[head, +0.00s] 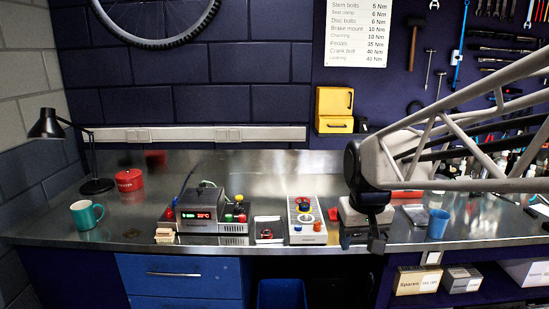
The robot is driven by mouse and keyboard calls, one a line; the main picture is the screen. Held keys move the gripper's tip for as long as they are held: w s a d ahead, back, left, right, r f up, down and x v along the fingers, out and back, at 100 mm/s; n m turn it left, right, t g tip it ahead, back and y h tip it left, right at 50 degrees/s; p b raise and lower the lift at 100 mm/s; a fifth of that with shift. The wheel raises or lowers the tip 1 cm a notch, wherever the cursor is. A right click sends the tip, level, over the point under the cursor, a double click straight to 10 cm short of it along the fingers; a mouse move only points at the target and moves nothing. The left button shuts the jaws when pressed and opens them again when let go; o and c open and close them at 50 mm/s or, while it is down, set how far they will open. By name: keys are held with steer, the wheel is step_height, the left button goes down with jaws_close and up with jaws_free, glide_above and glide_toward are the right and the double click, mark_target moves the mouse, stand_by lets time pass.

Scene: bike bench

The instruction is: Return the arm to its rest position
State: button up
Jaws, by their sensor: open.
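My gripper (377,243) is dark and points down at the bench's front edge, right of centre. It looks empty, with its jaws open, though they are small here. My arm reaches in from the right, its black wrist joint above the gripper. Behind the gripper is a grey box-like device (352,212), partly hidden by it; I cannot tell whether they touch. The steel workbench (230,258) runs across the view.
A panel with coloured knobs (306,222) and a unit with a lit display (203,217) stand left of the gripper. A blue cup (437,224) is to its right. A teal mug (86,214), red tin (129,180) and black lamp (48,124) stand far left.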

steer(key=s+f, duration=0.2)
steer(key=s, duration=0.7)
steer(key=s+f+m, duration=0.1)
steer(key=s, duration=0.7)
steer(key=shift+s+d+f+t, duration=0.35)
steer(key=shift+s+d+t, duration=0.05)
stand_by(0.7)
